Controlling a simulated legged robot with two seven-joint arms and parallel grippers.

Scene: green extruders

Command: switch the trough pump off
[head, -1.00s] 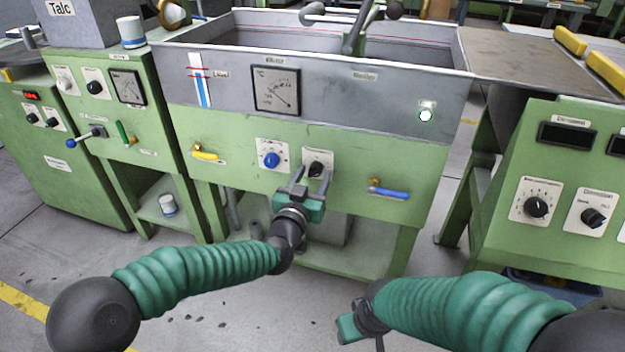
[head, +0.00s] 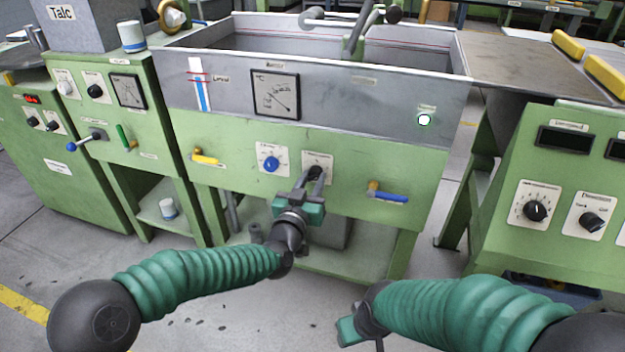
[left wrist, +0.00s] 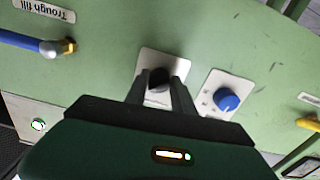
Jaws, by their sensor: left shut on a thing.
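The trough front is a green panel with a black rotary knob (head: 316,170) on a white plate, which also shows in the left wrist view (left wrist: 158,80). My left gripper (head: 311,180) is shut on this black knob; its fingers lie on either side of it and hide part of it and its plate. A round lamp (head: 425,119) on the grey trough wall glows whitish green. My right gripper (head: 350,328) is low in front of the trough, away from the panel, and its fingers are mostly hidden behind my arm.
A blue knob (head: 271,164) sits just left of the black knob. A yellow-handled valve (head: 205,158) is further left and a blue-handled valve (head: 388,195) is to the right. A green console (head: 560,200) stands at the right. The floor in front is clear.

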